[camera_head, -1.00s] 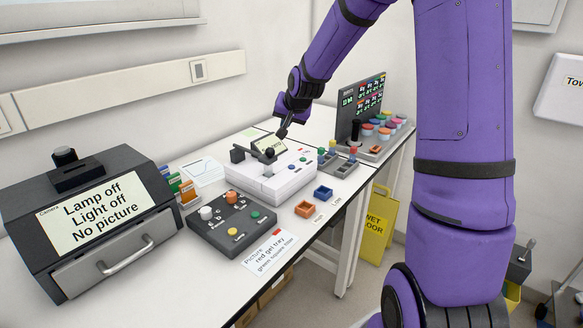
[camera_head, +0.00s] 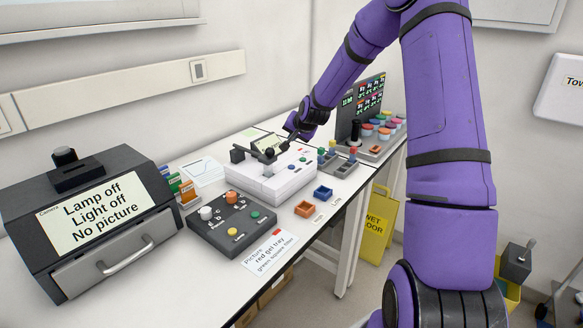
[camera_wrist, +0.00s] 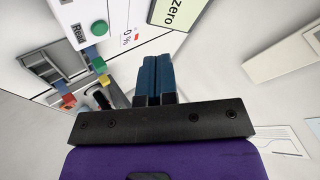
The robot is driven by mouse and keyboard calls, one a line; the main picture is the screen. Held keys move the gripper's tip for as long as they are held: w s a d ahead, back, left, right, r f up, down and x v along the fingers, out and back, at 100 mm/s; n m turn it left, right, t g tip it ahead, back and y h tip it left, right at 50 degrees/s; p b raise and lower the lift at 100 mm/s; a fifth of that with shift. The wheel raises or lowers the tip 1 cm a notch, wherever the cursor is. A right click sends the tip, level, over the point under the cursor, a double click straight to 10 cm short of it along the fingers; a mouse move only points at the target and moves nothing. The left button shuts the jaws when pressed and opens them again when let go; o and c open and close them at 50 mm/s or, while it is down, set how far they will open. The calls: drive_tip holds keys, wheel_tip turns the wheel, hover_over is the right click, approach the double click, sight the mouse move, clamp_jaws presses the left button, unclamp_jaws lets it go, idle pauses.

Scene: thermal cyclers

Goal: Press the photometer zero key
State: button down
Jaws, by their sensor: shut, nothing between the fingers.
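The white photometer (camera_head: 284,184) stands on the bench with a tilted display (camera_head: 267,142) and small coloured keys on its right side. In the wrist view its display (camera_wrist: 180,12) shows the word "zero". A green key (camera_wrist: 99,28) sits by the label "Read", and a "0 %" label (camera_wrist: 127,35) lies beside it, with a small red mark. Whether a key sits under that label is not clear. My gripper (camera_head: 287,140) is above the photometer, right of the display; its blue fingers (camera_wrist: 157,62) are shut and empty, apart from the keys.
A dark camera box (camera_head: 90,220) and a dark control panel (camera_head: 232,222) stand to the left. Orange (camera_head: 307,207) and blue (camera_head: 323,193) trays lie in front of the photometer. A rack with coloured caps (camera_head: 378,132) and a dark screen stands behind right.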

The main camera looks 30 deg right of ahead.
sight(293, 166)
drive_tip(key=shift+f, duration=4.1)
drive_tip(key=shift+f, duration=0.4)
drive_tip(key=shift+f, duration=0.4)
drive_tip(key=shift+r, duration=0.8)
drive_tip(key=shift+r, duration=2.5)
